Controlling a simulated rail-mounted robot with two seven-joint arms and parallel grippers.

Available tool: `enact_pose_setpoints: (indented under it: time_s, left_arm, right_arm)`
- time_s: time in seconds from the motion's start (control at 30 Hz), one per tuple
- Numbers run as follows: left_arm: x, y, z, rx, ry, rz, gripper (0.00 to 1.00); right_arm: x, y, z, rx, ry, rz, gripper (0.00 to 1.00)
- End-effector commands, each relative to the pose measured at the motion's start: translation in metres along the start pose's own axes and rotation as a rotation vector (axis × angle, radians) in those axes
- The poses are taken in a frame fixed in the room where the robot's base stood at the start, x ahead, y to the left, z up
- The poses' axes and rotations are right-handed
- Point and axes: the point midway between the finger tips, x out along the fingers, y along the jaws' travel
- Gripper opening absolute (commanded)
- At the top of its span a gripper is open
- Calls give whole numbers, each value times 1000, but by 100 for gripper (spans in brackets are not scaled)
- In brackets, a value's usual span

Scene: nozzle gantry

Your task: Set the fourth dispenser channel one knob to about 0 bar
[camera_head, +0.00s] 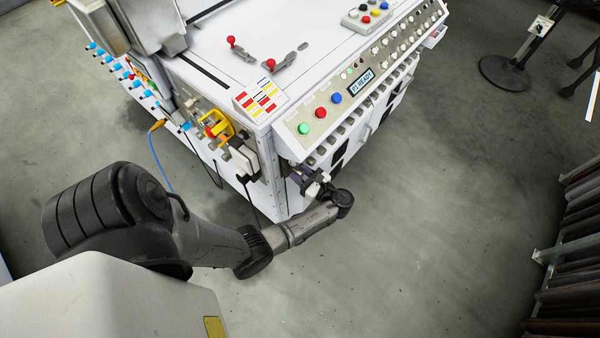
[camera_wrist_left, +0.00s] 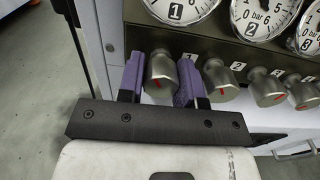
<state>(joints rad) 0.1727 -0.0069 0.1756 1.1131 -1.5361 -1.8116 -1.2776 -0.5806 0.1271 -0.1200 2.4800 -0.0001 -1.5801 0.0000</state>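My left gripper (camera_head: 312,180) is low at the near corner of the white machine in the head view. In the left wrist view, the purple fingers of the gripper (camera_wrist_left: 163,80) stand on both sides of the leftmost grey knob (camera_wrist_left: 160,72). The knob nearly fills the space between them; I cannot tell whether both fingers press on it. A red mark on the knob's face is tilted. Gauge 1 (camera_wrist_left: 177,10) is above it, cut off by the frame; its needle cannot be read. My right gripper is not in view.
To the right are another knob (camera_wrist_left: 220,80), a third knob (camera_wrist_left: 267,87) and one more, close together, under gauge 2 (camera_wrist_left: 262,16) and gauge 3 (camera_wrist_left: 310,32). The machine's button panel (camera_head: 320,112) overhangs the gripper. Open floor lies to the right.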

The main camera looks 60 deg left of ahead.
Motion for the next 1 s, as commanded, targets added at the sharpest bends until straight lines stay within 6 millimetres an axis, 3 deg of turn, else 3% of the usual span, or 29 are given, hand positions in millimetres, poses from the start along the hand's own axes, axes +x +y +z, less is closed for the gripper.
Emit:
enact_pose_setpoints:
  time_s: [0.27, 0.57, 1.0]
  left_arm:
    - [0, 0, 0, 0, 0, 0, 7]
    - [0, 0, 1, -55, 0, 0, 7]
    - [0, -1, 1, -420, -1, 2, 7]
  right_arm:
    - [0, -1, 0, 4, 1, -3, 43]
    - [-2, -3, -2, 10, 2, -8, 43]
    - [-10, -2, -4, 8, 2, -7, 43]
